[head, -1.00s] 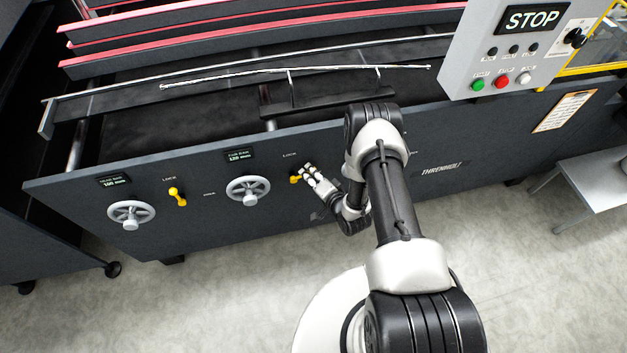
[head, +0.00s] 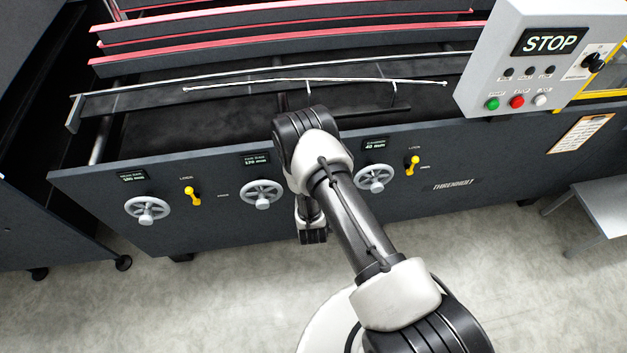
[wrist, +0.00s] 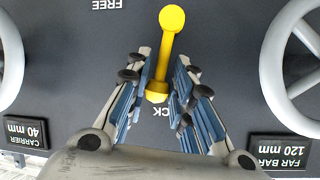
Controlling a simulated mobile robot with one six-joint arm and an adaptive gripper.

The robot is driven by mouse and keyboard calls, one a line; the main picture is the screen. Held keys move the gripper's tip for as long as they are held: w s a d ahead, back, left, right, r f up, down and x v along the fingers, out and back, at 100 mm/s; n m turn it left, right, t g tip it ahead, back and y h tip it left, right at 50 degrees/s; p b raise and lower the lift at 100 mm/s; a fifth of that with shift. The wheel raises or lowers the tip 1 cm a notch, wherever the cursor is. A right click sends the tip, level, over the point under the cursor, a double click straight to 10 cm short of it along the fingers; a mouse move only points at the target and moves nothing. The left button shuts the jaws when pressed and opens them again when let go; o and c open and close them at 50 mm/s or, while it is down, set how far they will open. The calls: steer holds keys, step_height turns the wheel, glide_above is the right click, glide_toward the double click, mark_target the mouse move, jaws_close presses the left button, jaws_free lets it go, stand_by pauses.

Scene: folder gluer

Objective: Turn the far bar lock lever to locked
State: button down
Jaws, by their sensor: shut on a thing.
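The far bar lock lever (wrist: 166,50) is yellow with a round knob. In the wrist view, its knob points up the picture, away from the partly covered LOCK label (wrist: 162,111) at its hub. The FREE label (wrist: 103,4) is at the upper left. The lettering is upside down there. My gripper (wrist: 161,88) is shut on this lever near its hub, one finger on each side. In the head view my arm hides both the lever and the fingers.
The far bar handwheel (head: 262,194) is left of my arm, and the carrier handwheel (head: 375,178) is close on its right. Other yellow levers stand at the left (head: 192,196) and right (head: 412,165). A control box (head: 520,60) is at upper right.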

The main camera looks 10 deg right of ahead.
steer(key=shift+w+a+r+n+h+b, duration=0.15)
steer(key=shift+a+n+h+b, duration=0.25)
steer(key=shift+a+n+h, duration=0.25)
steer(key=c, duration=1.5)
jaws_free()
steer(key=v, duration=1.2)
